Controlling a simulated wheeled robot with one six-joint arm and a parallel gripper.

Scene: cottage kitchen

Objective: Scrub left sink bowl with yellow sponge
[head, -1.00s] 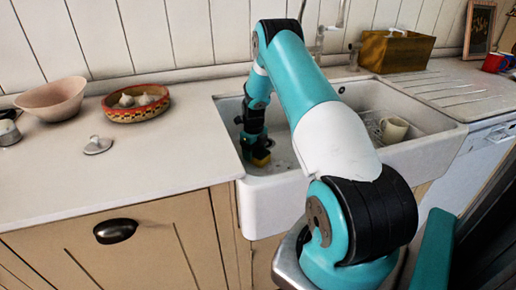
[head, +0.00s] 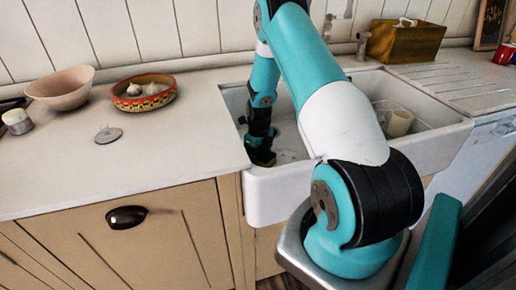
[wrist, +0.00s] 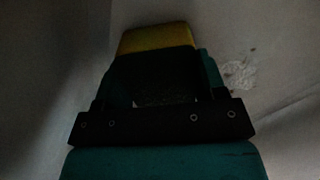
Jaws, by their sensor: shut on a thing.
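The yellow sponge (wrist: 155,38) shows at the top of the dark wrist view, held at the far end of my gripper (wrist: 155,62). My gripper (head: 261,153) is shut on the sponge and is down inside the left bowl of the white sink (head: 283,182), near its front left corner. In the head view the sponge is too dark and small to make out clearly. In the wrist view a pale speckled patch (wrist: 238,73) lies on the bowl surface right of the sponge. I cannot tell whether the sponge touches the bowl.
On the left counter are a pink bowl (head: 62,90), a patterned bowl with garlic (head: 144,92) and a small round lid-like piece (head: 107,135).

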